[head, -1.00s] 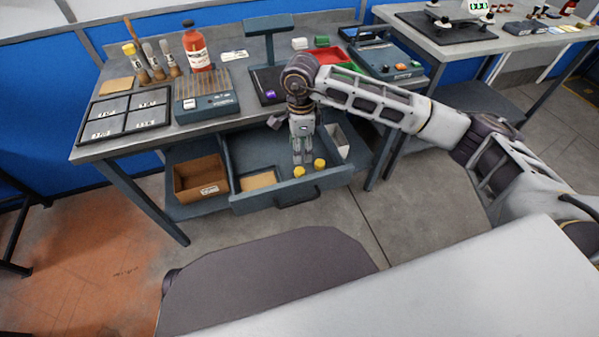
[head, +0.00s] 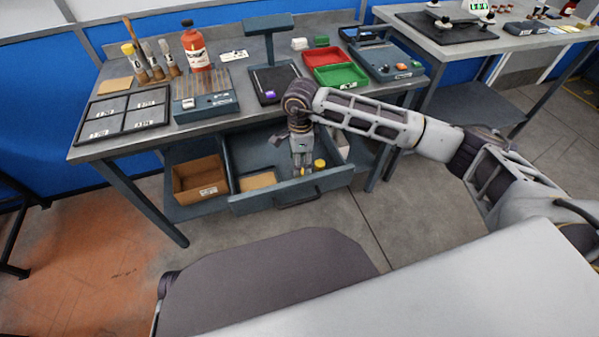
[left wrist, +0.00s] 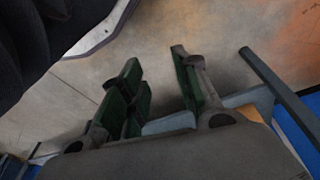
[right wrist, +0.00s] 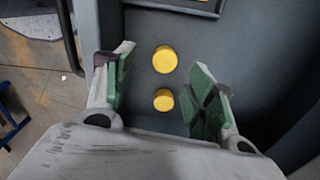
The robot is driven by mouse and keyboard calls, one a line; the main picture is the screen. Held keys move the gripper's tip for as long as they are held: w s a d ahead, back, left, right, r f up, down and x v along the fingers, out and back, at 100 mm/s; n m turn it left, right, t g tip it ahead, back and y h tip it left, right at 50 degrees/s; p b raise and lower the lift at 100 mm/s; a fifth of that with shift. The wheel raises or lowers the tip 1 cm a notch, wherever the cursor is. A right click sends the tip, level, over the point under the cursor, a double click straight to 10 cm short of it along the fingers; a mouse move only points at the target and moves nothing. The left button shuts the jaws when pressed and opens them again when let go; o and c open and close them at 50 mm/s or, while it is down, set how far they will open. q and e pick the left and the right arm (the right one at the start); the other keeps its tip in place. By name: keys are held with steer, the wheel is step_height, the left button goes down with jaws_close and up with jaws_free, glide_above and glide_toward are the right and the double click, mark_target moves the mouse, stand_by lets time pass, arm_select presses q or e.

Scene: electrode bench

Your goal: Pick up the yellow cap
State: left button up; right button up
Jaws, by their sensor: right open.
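Two yellow caps lie in the pulled-out drawer (head: 245,207). In the head view one yellow cap (head: 320,164) shows clear of the fingers on their right. The other yellow cap (head: 303,171) is partly hidden by my right gripper (head: 302,168). In the right wrist view a larger-looking cap (right wrist: 165,60) and a smaller-looking cap (right wrist: 164,100) both appear in the gap between the open fingers of my right gripper (right wrist: 161,75), touching neither. My left gripper (left wrist: 155,60) is open and empty over the floor in its wrist view, and out of the head view.
The drawer's front wall and sides surround the caps. A cardboard box (head: 200,180) sits left of the drawer. The bench above holds a red tray (head: 326,56), a green tray (head: 340,75), a bottle (head: 196,50) and brushes. Drawer floor around the caps is mostly clear.

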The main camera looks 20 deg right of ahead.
steer(key=shift+f, duration=0.35)
steer(key=f, duration=0.1)
steer(key=f+b, duration=0.1)
steer(key=f, duration=0.1)
steer(key=shift+w, duration=0.3)
steer(key=shift+f, duration=0.65)
arm_select(q)
steer(key=shift+w+d+r+t, duration=0.15)
steer(key=shift+w+r, duration=0.1)
steer(key=shift+r, duration=0.3)
steer(key=shift+w+d+r+t, duration=0.15)
steer(key=shift+w+r, duration=0.1)
steer(key=shift+r, duration=0.25)
steer(key=shift+s+a+f, duration=0.1)
steer(key=shift+a, duration=0.05)
arm_select(e)
steer(key=c, duration=0.8)
